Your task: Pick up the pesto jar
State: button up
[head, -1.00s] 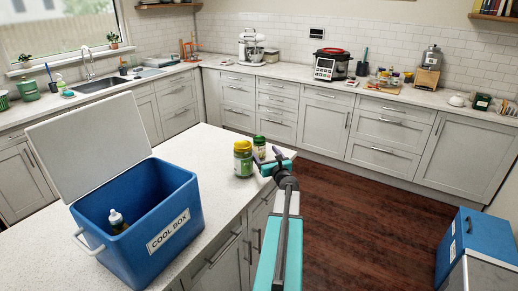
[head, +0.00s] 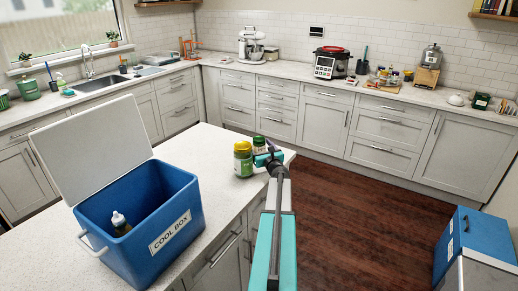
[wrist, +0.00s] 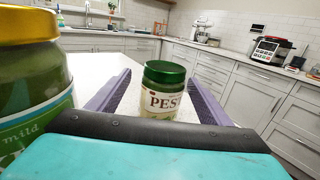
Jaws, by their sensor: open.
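The pesto jar (wrist: 164,90), with a dark green lid and a pale label reading "PES", stands upright on the white island counter. In the wrist view it sits between the two open fingers of my gripper (wrist: 160,95), a little beyond or near their tips; I see no finger touching it. In the head view the pesto jar (head: 259,145) is partly hidden behind my gripper (head: 265,158), which is at the counter's right edge. A larger jar with a yellow lid (head: 243,158) stands just left of it. That yellow-lidded jar (wrist: 35,80) looms close at the left of the wrist view.
An open blue cool box (head: 175,240) with a bottle (head: 120,222) inside stands on the counter at left. A second blue box (head: 475,240) is at lower right. The wooden floor (head: 350,220) beside the counter is clear.

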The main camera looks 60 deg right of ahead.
dwell(0.3)
jog(key=shift+p+x, duration=1)
jog(key=shift+x, duration=0.4)
jog(key=shift+p+x, duration=0.5)
jog(key=shift+x, duration=0.7)
jog(key=shift+s+d, duration=0.1)
jog(key=shift+d, duration=0.05)
jog(key=shift+c, duration=0.2)
jog(key=c, duration=1.4)
